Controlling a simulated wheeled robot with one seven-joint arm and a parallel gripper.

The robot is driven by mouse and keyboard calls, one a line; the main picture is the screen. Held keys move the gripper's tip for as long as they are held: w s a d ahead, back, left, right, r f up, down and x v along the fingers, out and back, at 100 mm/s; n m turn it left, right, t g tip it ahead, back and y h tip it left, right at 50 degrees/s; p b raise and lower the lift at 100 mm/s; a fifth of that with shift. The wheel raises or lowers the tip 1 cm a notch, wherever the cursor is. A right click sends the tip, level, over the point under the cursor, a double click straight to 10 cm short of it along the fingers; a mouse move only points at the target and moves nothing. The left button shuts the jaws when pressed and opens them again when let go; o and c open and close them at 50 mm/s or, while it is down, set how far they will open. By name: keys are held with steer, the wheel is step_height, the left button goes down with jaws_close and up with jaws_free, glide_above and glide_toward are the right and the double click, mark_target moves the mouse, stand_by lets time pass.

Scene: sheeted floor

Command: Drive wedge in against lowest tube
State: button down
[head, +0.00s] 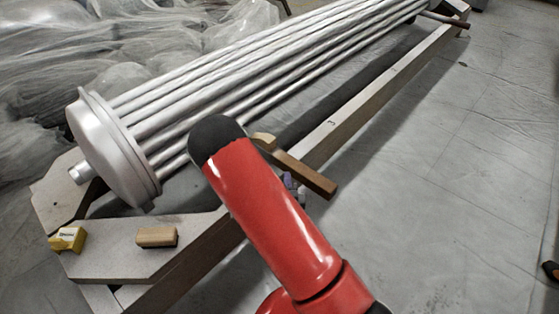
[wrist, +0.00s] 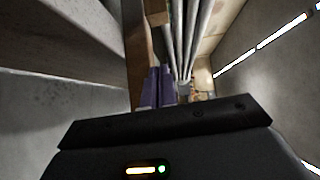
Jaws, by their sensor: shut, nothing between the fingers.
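The tube bundle (head: 270,70) runs from a round metal end cap (head: 112,150) at left to the upper right. Its lowest tube (head: 295,88) is on the right side, partly hidden by my arm. A light wooden piece, apparently the wedge (head: 263,140), sits by the tubes at the inner end of a brown wooden bar (head: 312,178); whether it touches the lowest tube is hidden. My gripper (head: 289,183) is mostly behind my red arm, beside that bar. In the wrist view its purple fingers (wrist: 158,88) are shut and empty, near brown wood (wrist: 137,50) and the tubes (wrist: 190,35).
The tubes rest above a long frame with a side rail (head: 370,95). Plastic sheeting (head: 150,50) covers things behind. The floor at right (head: 450,180) is mostly clear.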

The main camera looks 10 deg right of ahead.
mark_target(278, 159)
steer(key=shift+t+y, duration=0.3)
steer(key=w, duration=0.2)
steer(key=w+d, duration=0.1)
steer(key=w, duration=0.5)
steer(key=shift+w+d+f+p, duration=0.15)
steer(key=shift+w+p, duration=0.1)
steer(key=shift+p, duration=0.1)
steer(key=w+a, duration=0.1)
steer(key=w, duration=0.2)
steer(key=shift+a, duration=0.4)
steer(key=shift+w+a, duration=0.25)
steer(key=shift+w, duration=0.2)
